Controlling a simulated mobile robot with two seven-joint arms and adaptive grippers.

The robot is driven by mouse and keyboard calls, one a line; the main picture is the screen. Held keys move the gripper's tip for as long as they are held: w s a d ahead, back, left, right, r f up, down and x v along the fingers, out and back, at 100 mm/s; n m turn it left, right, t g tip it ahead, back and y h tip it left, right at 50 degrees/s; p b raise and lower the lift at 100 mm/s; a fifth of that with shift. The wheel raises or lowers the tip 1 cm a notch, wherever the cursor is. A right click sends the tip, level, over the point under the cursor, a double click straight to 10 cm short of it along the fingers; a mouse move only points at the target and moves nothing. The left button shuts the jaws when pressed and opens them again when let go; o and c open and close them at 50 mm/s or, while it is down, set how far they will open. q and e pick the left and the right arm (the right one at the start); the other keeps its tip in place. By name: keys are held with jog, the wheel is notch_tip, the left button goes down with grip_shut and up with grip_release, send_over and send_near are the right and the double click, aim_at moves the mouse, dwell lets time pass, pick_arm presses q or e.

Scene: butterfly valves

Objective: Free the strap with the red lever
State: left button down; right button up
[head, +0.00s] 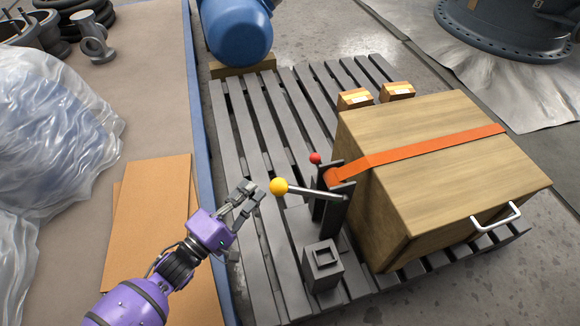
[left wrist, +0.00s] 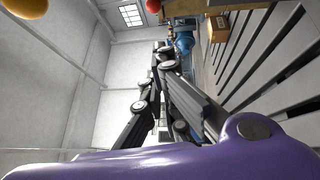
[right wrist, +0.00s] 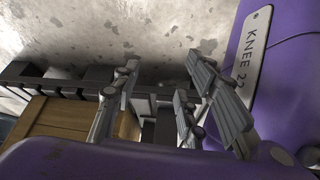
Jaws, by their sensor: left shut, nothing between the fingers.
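An orange strap (head: 430,148) runs over a wooden crate (head: 440,120) to a dark bracket at the crate's left side. A small red ball (head: 315,158), the end of the red lever, stands at that bracket; it also shows in the left wrist view (left wrist: 153,5). A yellow ball (head: 278,186) ends a grey bar in front of it, and also shows in the left wrist view (left wrist: 25,6). My left gripper (head: 250,190) is shut and empty, just left of the yellow ball. My right gripper (right wrist: 162,66) is open and empty in the right wrist view.
The crate stands on a grey slatted pallet (head: 250,135); a grey block (head: 322,268) sits near its front. A metal handle (head: 495,216) sticks out of the crate. Two small wooden blocks and a blue rounded machine (head: 238,35) are behind. Cardboard (head: 152,220) lies at left.

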pick_arm(q)
jog(key=s+d+b+x, duration=0.1)
jog(key=b+x, duration=0.3)
jog(key=x, duration=0.9)
jog(key=shift+s+d+r+b, duration=0.25)
jog(key=shift+s+d+b, duration=0.15)
jog(key=shift+d, duration=0.1)
pick_arm(e)
notch_tip(320, 180, down, 4)
jog(key=shift+w+d+r, duration=0.1)
jog(key=shift+w+d, duration=0.05)
jog(key=shift+s, duration=0.25)
